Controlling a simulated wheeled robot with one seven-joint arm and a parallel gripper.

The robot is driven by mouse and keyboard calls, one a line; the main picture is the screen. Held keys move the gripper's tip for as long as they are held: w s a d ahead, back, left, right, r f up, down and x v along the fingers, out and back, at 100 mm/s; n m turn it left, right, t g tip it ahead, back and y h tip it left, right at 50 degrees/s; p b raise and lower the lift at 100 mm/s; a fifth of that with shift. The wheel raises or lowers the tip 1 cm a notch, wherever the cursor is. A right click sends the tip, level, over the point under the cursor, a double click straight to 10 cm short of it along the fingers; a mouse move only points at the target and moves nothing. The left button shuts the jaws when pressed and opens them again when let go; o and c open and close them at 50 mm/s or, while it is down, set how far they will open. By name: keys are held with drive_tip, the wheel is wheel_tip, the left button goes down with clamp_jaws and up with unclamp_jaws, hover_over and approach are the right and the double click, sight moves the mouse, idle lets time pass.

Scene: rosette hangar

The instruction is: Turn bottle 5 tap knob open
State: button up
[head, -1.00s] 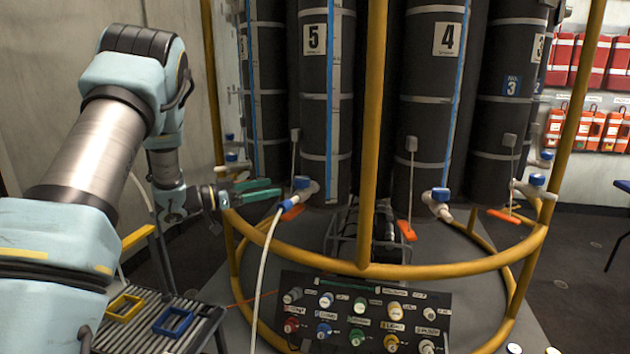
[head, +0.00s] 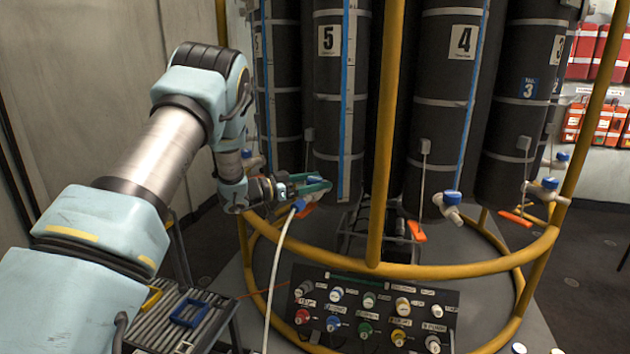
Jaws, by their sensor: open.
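Bottle 5 (head: 326,105) is a tall dark cylinder with a white "5" label, standing upright inside the yellow ring frame. Its tap is at the bottle's foot, and a white hose (head: 277,255) with a blue end (head: 299,204) hangs from it. My gripper (head: 318,184), with green fingers, is open and reaches from the left to this tap. The fingers lie at the height of the knob and cover most of it. I cannot tell whether they touch the knob or which way it points.
The yellow ring rail (head: 420,271) runs just in front of and below my gripper, with a yellow upright (head: 383,130) to its right. Bottle 4's blue tap knob (head: 452,198) is further right. A panel of coloured knobs (head: 372,310) stands below, and a slatted table (head: 180,322) at lower left.

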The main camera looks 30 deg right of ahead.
clamp_jaws()
idle(0.6)
